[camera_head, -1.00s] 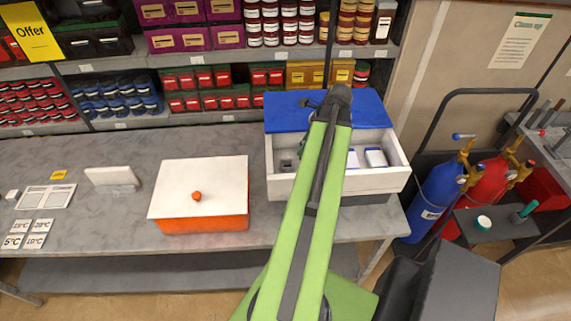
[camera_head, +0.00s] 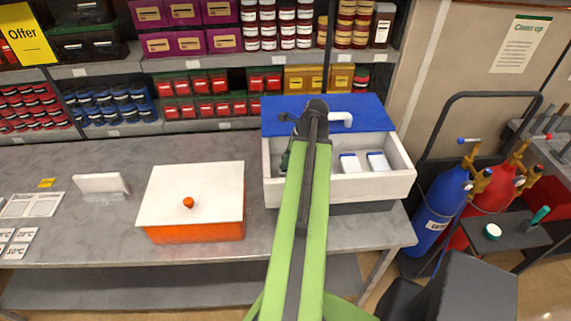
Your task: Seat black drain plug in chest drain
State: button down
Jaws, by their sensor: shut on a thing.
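The white chest (camera_head: 395,183) stands open on the bench with its blue lid (camera_head: 365,105) behind it. My green and dark arm crosses the chest's left part. The chest's left inside, where the drain would be, is covered by my arm, so I cannot tell whether the plug touches the drain.
Two white and blue packs (camera_head: 378,162) lie in the chest's right part. An orange box with a white lid (camera_head: 195,195) stands left of the chest. Stocked shelves run behind the bench. Blue (camera_head: 440,205) and red (camera_head: 492,190) cylinders stand on a trolley at right.

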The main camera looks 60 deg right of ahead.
jog(key=shift+f+b, duration=0.25)
jog(key=shift+b, duration=0.05)
jog(key=c, duration=1.1)
grip_release()
jog(key=shift+r, duration=0.15)
jog(key=shift+c, duration=0.2)
jog(key=shift+r+p, duration=0.35)
jog(key=shift+p, duration=0.15)
jog(key=p+v, duration=1)
jog(key=v, duration=0.1)
jog(key=shift+s+r+p, duration=0.2)
jog(key=shift+r+p, duration=0.05)
jog(key=shift+p, duration=0.1)
